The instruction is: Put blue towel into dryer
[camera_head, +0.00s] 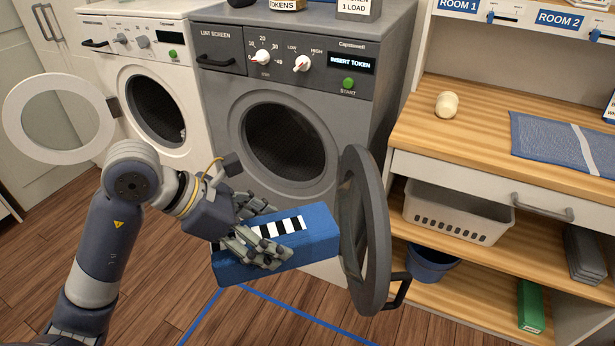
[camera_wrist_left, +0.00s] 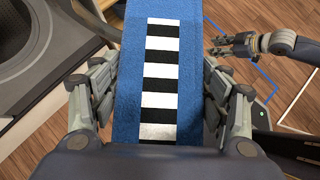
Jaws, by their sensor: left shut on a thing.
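The blue towel (camera_head: 318,232), a folded block with a black and white striped band, is held in front of the grey dryer (camera_head: 217,107). My left gripper (camera_head: 262,232) is shut on it, with fingers on both sides. The left wrist view shows the towel (camera_wrist_left: 205,60) between the fingers of my left gripper (camera_wrist_left: 160,105). The dryer's round door (camera_head: 377,235) stands open to the right, and its dark drum opening (camera_head: 285,142) is uncovered behind the towel. My right gripper (camera_wrist_left: 232,45) shows in the left wrist view, empty with its fingers apart.
A white washer (camera_head: 190,75) with its round door (camera_head: 60,118) open stands left. A wooden shelf unit (camera_head: 440,140) to the right holds a blue cloth (camera_head: 545,140), a white basket (camera_head: 455,215) and a blue bucket (camera_head: 425,264). Blue tape (camera_head: 300,312) marks the floor.

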